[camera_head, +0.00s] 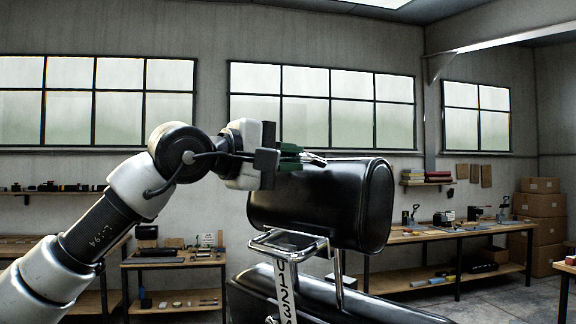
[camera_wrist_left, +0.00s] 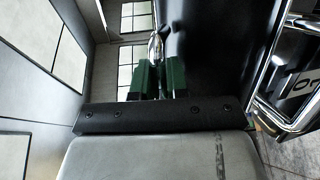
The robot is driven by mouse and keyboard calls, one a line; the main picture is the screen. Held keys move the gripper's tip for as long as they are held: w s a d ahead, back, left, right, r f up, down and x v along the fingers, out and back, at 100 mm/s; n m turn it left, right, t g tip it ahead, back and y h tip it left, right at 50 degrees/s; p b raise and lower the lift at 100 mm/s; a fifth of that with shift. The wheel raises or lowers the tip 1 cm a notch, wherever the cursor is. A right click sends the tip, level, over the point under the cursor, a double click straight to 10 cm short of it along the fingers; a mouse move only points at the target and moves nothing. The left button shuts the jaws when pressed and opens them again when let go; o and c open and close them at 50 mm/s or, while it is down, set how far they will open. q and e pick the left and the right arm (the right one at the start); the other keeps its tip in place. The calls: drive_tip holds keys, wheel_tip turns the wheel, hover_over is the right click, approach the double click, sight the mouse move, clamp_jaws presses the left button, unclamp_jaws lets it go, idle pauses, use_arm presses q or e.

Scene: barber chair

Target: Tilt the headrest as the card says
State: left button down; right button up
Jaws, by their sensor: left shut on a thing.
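The headrest (camera_head: 318,205) is a glossy black cushion with a rounded end. It sits on a chrome bracket (camera_head: 290,243) above the black chair back (camera_head: 330,300). A white strip (camera_head: 283,290) with the digits 0, 1, 2, 3 hangs below the bracket. My left gripper (camera_head: 304,157), with green fingers, is at the upper left of the headrest. It is shut on a slim metal lever (camera_head: 314,158), which also shows between the fingers in the left wrist view (camera_wrist_left: 156,46). The black cushion (camera_wrist_left: 208,55) is beside the fingers there. I cannot make out a card. My right gripper is not in view.
A workbench (camera_head: 440,234) with tools stands behind at the right, with stacked cardboard boxes (camera_head: 541,220) past it. A small bench (camera_head: 175,262) and a wall shelf (camera_head: 50,191) are at the left. The space above the headrest is clear.

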use_arm(q)
drive_tip(key=shift+w+d+r, duration=0.25)
drive_tip(key=shift+w+r, duration=0.1)
drive_tip(key=shift+r, duration=0.25)
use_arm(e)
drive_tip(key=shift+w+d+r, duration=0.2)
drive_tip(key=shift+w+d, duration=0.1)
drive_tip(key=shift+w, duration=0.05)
use_arm(q)
drive_tip(key=c, duration=1.1)
unclamp_jaws()
drive_tip(key=shift+f, duration=0.1)
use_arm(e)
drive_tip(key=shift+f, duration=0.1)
use_arm(q)
drive_tip(key=shift+s+a, duration=0.15)
drive_tip(key=shift+a, duration=0.05)
drive_tip(key=b+v, duration=0.4)
drive_tip(key=v, duration=0.6)
drive_tip(key=shift+s, duration=0.1)
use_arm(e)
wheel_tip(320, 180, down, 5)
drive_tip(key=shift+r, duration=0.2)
